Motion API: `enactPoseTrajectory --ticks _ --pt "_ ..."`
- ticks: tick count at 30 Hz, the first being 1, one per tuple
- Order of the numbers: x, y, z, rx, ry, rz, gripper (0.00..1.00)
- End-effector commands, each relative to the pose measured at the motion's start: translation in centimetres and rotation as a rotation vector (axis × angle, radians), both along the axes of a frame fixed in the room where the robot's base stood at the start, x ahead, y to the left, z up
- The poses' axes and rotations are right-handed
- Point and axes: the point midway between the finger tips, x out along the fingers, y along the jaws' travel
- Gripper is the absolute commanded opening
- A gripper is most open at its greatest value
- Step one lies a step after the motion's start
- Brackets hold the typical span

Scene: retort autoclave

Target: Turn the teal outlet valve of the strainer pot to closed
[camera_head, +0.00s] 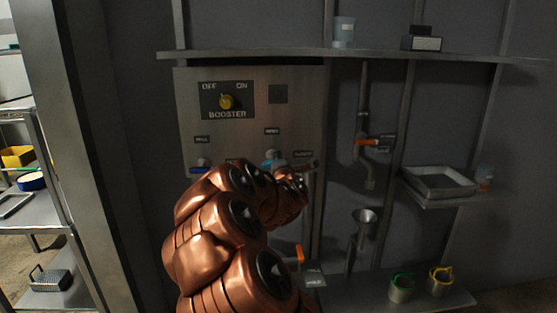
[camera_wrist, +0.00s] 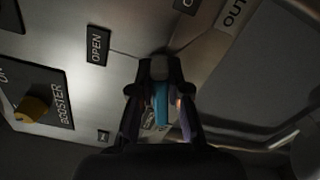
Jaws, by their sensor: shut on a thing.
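The teal outlet valve (camera_head: 270,158) shows on the steel panel in the head view, just above my copper arm and below an OPEN label; a CLOSED label is to its right. In the wrist view its teal handle (camera_wrist: 161,104) lies between the two dark fingers of my gripper (camera_wrist: 160,98), which are shut on it. The handle points away from the OPEN label (camera_wrist: 97,45) at left; part of an OUT label (camera_wrist: 233,14) shows at upper right. In the head view my arm hides the gripper's hold and much of the valve.
A yellow BOOSTER knob (camera_head: 226,102) is on the panel's upper left. A blue handle (camera_head: 200,170) is at the panel's lower left. An orange-handled valve (camera_head: 368,142) is on a pipe to the right. A funnel (camera_head: 364,215) and a tray (camera_head: 438,181) are further right.

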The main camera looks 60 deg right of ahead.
Motion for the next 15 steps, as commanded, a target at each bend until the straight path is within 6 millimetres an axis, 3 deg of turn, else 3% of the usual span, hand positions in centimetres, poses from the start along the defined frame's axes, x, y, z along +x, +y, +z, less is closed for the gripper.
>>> enactPoseTrajectory --ticks 15 --pt "-0.12 -0.08 -0.76 0.209 -0.260 -0.001 0.00"
